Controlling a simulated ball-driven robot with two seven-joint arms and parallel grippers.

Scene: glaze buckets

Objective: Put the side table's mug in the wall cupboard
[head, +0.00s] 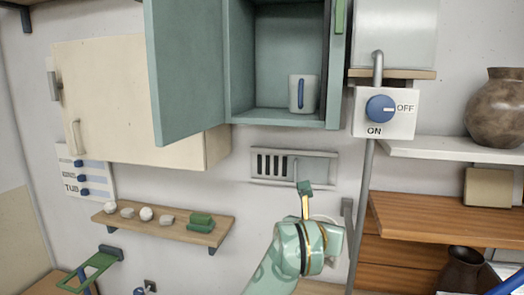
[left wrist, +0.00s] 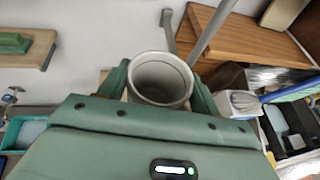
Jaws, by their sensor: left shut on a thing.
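My left gripper (left wrist: 160,88) is shut on a pale grey, round mug (left wrist: 161,68). In the left wrist view its open mouth faces the camera, with a green finger on each side; its handle cannot be made out. In the head view my left wrist hides most of the held mug, in front of the wall below the cupboard. The teal wall cupboard (head: 240,100) is open, its door (head: 187,65) swung out to the left. Another white mug (head: 310,94) with a blue handle stands upright inside, right of centre. My right gripper is not in view.
The cupboard floor left of the standing mug is clear. A vent (head: 265,164) is below the cupboard. A grey pipe (head: 364,190) runs down at the right, near a wall hook (head: 347,207). A cream cabinet (head: 110,90) and a small shelf (head: 160,230) are left.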

